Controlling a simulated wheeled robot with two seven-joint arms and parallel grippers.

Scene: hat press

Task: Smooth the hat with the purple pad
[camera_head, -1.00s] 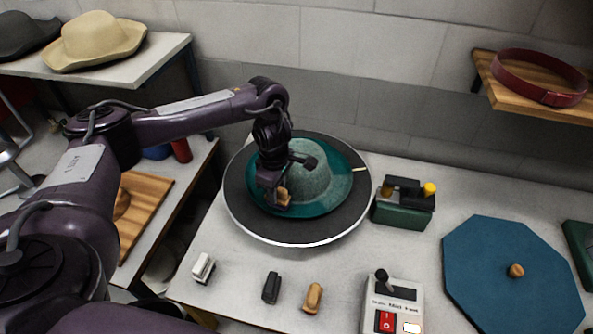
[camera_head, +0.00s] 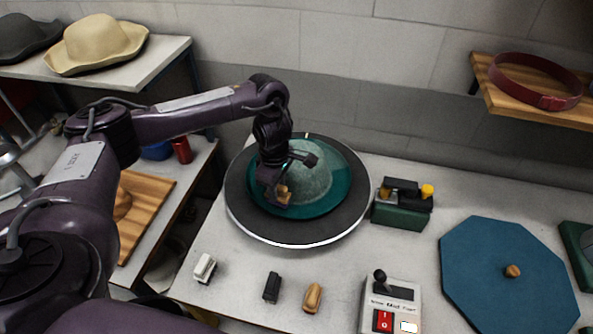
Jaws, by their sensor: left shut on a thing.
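A teal green hat (camera_head: 318,178) with a rounded, lighter crown sits on a dark round turntable (camera_head: 245,213) with a pale rim. My left gripper (camera_head: 278,190) is over the hat's left side, pointing down. It is shut on a pad with a tan wooden back (camera_head: 284,195), held low at the brim beside the crown. The pad's underside is hidden, so I cannot tell its colour or whether it touches the hat. My right gripper is out of view.
A white brush (camera_head: 204,267), a black block (camera_head: 272,287) and a tan block (camera_head: 312,297) lie along the front. A control box (camera_head: 389,305) with a lever stands front right. A green box (camera_head: 401,214) is right of the turntable; a blue octagonal board (camera_head: 500,290) lies farther right.

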